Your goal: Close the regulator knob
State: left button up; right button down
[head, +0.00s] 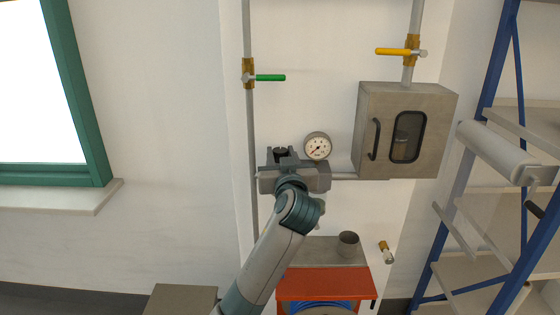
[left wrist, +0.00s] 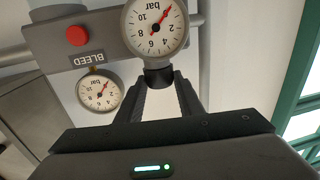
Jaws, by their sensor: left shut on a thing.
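The black regulator knob (left wrist: 158,77) shows in the left wrist view, just below a large round gauge (left wrist: 155,27) and between my left fingertips. My left gripper (left wrist: 166,88) is shut on it, one dark finger on each side. In the head view my left gripper (head: 281,157) reaches up to the regulator on the wall, and the dark top of the knob (head: 280,150) shows there. The gripper and wrist hide much of the regulator. My right gripper is in neither view.
A white gauge (head: 317,146) sits right of the gripper. A grey cabinet (head: 370,130) stands farther right. Green (head: 270,78) and yellow (head: 392,51) valve levers are above. A red button (left wrist: 78,36) and second gauge (left wrist: 100,91) are near the wrist. Blue shelving (head: 440,240) stands right.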

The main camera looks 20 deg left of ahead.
pick_arm(q)
jog(key=shift+d+n+g+y+b, duration=0.1)
jog(key=shift+n+g+y+b, duration=0.2)
jog(key=shift+n+y+b, duration=0.15)
jog(key=o, duration=1.1)
